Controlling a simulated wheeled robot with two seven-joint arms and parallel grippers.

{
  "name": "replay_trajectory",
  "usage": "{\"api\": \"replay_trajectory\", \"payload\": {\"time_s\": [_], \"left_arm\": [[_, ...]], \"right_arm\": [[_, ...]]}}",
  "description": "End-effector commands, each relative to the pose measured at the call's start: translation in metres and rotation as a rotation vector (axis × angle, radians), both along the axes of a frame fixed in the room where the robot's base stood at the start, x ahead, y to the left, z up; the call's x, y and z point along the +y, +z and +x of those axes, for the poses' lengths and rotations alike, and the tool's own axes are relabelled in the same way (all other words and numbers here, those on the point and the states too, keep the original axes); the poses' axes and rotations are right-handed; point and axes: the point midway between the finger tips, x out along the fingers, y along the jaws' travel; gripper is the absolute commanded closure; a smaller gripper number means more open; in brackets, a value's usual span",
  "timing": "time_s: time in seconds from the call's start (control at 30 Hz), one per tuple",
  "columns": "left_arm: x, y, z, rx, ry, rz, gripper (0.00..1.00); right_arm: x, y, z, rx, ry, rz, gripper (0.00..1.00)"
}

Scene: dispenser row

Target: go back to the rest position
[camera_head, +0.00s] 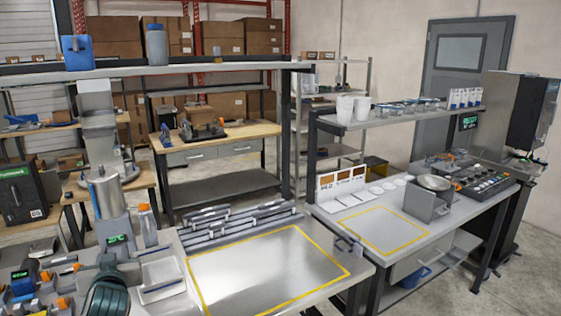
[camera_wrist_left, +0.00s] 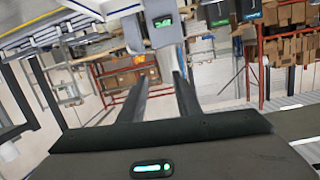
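My left gripper (camera_head: 106,268) shows as a dark rounded shape at the bottom left of the head view, in front of the grey dispenser (camera_head: 107,200) with a green display. In the left wrist view its two dark fingers (camera_wrist_left: 160,82) stand apart with nothing between them. A grey unit with a green display (camera_wrist_left: 163,28) lies beyond the fingertips in that view, apart from them. My right gripper is in neither view.
A yellow-outlined bench area (camera_head: 265,270) right of my left gripper is clear. A white tray (camera_head: 162,277) and an orange-capped bottle (camera_head: 147,225) stand close by. Small items crowd the far left. A second bench (camera_head: 385,230) holds a scale and a shelf of cups.

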Motion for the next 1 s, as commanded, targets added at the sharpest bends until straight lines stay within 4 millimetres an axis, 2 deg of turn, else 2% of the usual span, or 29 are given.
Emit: {"api": "replay_trajectory", "payload": {"time_s": [0.03,0.17,0.27,0.4,0.47,0.6,0.7,0.8,1.0], "left_arm": [[-0.006,-0.018,-0.008,0.035,-0.012,-0.004,0.7],[-0.025,-0.068,-0.036,0.14,-0.049,-0.016,0.7],[-0.044,-0.115,-0.069,0.249,-0.089,-0.029,0.7],[-0.073,-0.178,-0.126,0.409,-0.153,-0.051,0.7],[-0.085,-0.202,-0.153,0.478,-0.184,-0.061,0.7],[-0.114,-0.25,-0.221,0.636,-0.256,-0.091,0.7],[-0.133,-0.276,-0.271,0.742,-0.309,-0.113,0.7],[-0.148,-0.291,-0.311,0.822,-0.354,-0.132,0.7],[-0.169,-0.307,-0.368,0.93,-0.417,-0.163,0.7]], "right_arm": [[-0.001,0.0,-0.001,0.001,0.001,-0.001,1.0],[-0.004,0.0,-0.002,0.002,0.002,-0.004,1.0],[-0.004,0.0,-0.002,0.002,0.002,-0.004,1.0],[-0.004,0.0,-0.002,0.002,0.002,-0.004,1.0],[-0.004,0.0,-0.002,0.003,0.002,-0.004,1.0],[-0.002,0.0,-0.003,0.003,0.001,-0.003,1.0],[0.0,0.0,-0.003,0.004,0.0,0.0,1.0],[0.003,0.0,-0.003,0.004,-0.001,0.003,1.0],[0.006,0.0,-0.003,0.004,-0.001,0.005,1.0]]}}
